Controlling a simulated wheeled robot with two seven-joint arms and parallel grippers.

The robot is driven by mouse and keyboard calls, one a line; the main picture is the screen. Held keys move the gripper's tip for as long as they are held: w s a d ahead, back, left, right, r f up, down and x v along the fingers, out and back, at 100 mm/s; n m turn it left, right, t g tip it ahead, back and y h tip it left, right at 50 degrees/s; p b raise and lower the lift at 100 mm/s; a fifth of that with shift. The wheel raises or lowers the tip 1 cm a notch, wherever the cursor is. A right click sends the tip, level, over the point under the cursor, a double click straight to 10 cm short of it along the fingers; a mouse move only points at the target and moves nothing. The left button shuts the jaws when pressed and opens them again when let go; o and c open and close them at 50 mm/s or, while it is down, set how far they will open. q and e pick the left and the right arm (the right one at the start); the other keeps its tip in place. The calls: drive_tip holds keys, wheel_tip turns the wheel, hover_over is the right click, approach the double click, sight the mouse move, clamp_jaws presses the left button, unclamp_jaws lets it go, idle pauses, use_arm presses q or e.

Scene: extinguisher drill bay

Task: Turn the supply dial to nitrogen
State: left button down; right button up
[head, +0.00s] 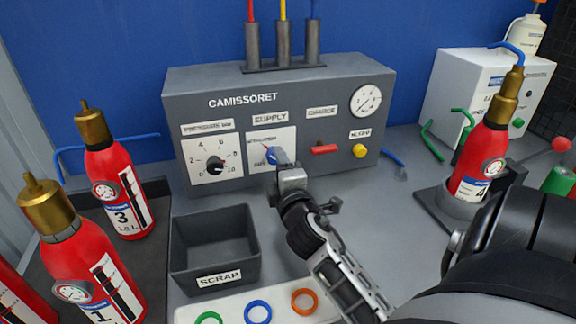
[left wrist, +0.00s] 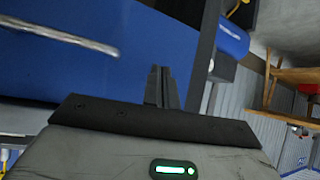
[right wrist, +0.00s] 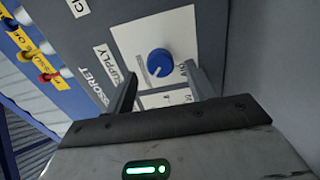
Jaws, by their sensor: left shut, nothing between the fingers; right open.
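The supply dial is a blue round knob (right wrist: 160,62) on a white plate under the SUPPLY label (right wrist: 122,65) in the right wrist view. A pale mark shows on the knob's lower part there, but I cannot tell which gas it points to. In the head view the dial (head: 271,156) is partly hidden by my right gripper (head: 284,158). My right gripper is open, its fingers (right wrist: 163,88) spread just short of the knob, one to each side in the picture. My left gripper (left wrist: 163,86) is shut and empty, away from the panel.
The grey CAMISSORET box (head: 235,85) also carries a black dial (head: 215,164), a red lever (head: 324,149), a yellow button (head: 360,151) and a gauge (head: 366,101). A scrap bin (head: 188,274) and coloured rings stand in front. Red extinguishers stand left and right.

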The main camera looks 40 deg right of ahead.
drive_tip(key=b+v, duration=0.1)
drive_tip(key=v, duration=0.8)
drive_tip(key=shift+s+b, duration=0.2)
drive_tip(key=shift+b, duration=0.1)
drive_tip(key=shift+a, duration=0.1)
